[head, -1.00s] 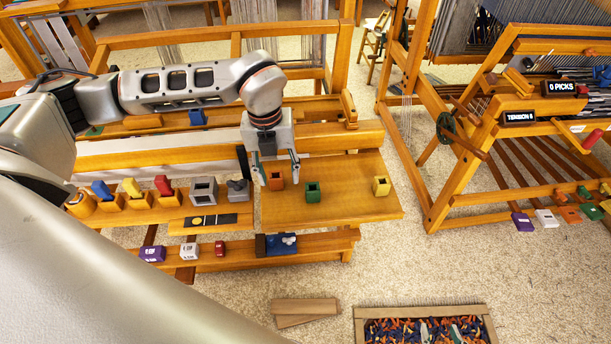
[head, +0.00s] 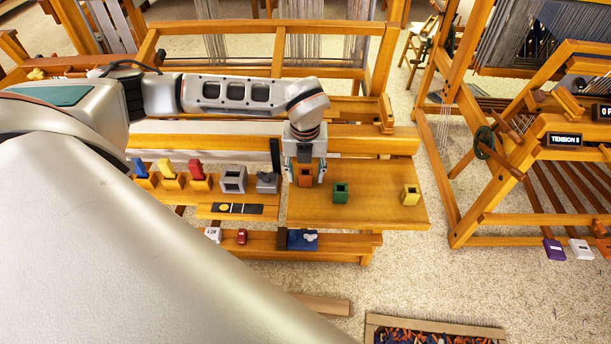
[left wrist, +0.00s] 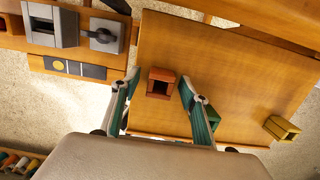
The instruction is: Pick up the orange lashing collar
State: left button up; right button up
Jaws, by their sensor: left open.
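The orange lashing collar (head: 305,177) is a small square block with a square hole, standing on the wooden shelf of the loom. In the left wrist view the collar (left wrist: 159,83) lies between and slightly beyond the two fingertips. My left gripper (head: 305,176) is open, pointing down, with a finger on each side of the collar. In the left wrist view the fingers of the left gripper (left wrist: 158,88) are spread and apart from the collar. Its height above the shelf is hard to judge. My right gripper is not in view.
A green collar (head: 340,192) stands just right of the orange one, close to a finger. A yellow collar (head: 410,195) is near the shelf's right end. Grey blocks (head: 233,180) and coloured pieces on wooden holders stand to the left. The shelf (head: 375,212) is otherwise clear.

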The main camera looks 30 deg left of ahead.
pick_arm(q)
jog(key=c, duration=1.1)
jog(key=shift+c, duration=0.2)
jog(key=shift+r, duration=0.15)
